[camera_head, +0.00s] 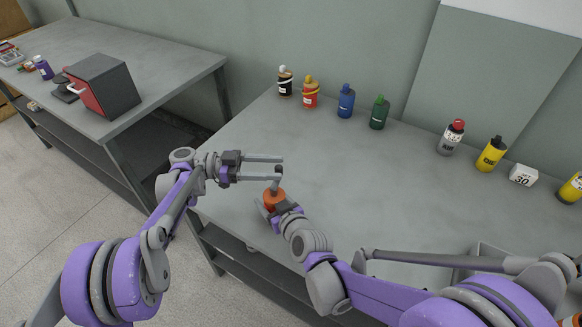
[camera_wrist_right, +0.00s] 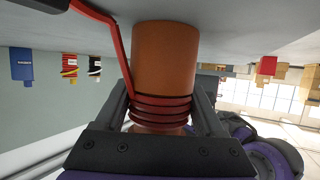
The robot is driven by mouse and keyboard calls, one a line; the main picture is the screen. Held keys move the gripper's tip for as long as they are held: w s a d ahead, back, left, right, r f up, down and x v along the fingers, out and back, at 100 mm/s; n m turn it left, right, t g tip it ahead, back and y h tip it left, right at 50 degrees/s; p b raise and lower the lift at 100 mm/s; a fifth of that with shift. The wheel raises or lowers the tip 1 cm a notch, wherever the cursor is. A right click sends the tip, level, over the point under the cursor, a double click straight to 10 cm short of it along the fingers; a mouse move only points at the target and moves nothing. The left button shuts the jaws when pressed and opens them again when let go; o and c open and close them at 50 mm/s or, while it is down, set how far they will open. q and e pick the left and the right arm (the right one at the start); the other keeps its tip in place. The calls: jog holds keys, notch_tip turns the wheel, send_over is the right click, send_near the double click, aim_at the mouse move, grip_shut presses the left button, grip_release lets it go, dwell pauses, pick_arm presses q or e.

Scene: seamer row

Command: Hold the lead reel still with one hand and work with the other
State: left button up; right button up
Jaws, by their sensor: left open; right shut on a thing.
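The lead reel (camera_head: 274,198) is an orange-brown cylinder near the left edge of the grey table. In the right wrist view, which is upside down, the reel (camera_wrist_right: 165,58) has a red lead (camera_wrist_right: 160,109) wound around it. One length of the lead runs off to the upper left, past a dark part at the picture's edge. My right gripper (camera_head: 280,208) is shut on the reel, with one finger on each side. My left gripper (camera_head: 281,169) is open just beyond the reel. A dark knob shows by its fingertips; I cannot tell whether they touch it.
Several bottles stand along the table's back, including a blue one (camera_head: 346,101), a green one (camera_head: 379,112) and a yellow one (camera_head: 491,154). A white block (camera_head: 523,175) marked 30 is at right. A dark red-fronted box (camera_head: 107,84) stands on another table. The table's middle is clear.

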pick_arm(q)
jog(key=d, duration=0.5)
jog(key=shift+s, duration=0.35)
grip_shut()
